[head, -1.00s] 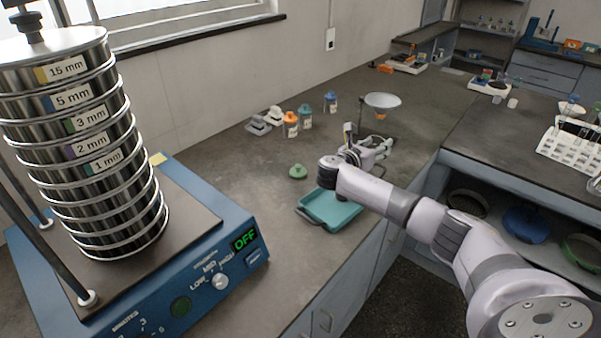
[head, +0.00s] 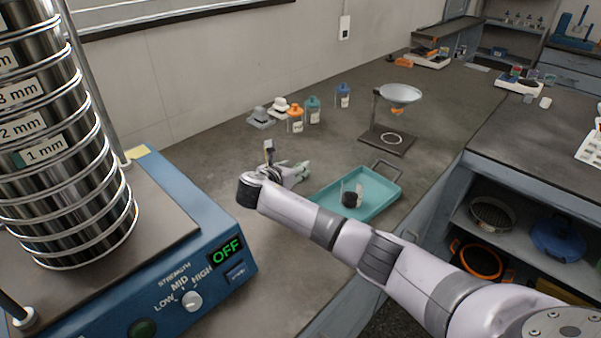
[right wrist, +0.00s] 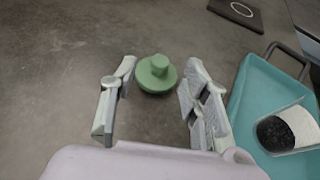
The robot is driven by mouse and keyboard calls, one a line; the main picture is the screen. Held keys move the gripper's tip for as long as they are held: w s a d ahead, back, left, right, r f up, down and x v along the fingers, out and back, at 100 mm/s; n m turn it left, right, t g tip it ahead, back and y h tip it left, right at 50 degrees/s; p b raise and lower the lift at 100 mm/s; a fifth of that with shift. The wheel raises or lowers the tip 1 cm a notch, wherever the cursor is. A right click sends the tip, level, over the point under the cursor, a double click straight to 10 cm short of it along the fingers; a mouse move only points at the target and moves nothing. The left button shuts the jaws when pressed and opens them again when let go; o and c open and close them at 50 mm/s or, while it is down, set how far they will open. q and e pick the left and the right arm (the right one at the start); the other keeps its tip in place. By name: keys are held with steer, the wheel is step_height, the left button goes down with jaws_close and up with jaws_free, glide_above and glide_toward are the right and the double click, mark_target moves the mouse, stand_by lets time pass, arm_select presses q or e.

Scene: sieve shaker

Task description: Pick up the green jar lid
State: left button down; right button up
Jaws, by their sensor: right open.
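The green jar lid (right wrist: 157,75) is a round disc with a raised knob, lying flat on the grey bench in the right wrist view. My right gripper (right wrist: 160,66) is open, with one finger on each side of the lid near the fingertips and a gap on both sides; nothing is held. In the head view my right gripper (head: 293,172) is low over the bench, left of the teal tray, and I cannot make out the lid clearly there. My left gripper is not in view.
The teal tray (head: 384,202) holds a clear jar with dark contents (head: 352,194). Several capped jars (head: 313,110) stand behind, near a funnel stand (head: 386,140). The sieve shaker (head: 205,285) is at left, its display reading OFF. Bench around the lid is clear.

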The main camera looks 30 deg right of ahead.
mark_target(298, 165)
steer(key=x, duration=0.3)
steer(key=shift+w+d+f, duration=0.1)
steer(key=shift+d+f, duration=0.1)
jaws_close()
stand_by(0.3)
steer(key=shift+r, duration=0.1)
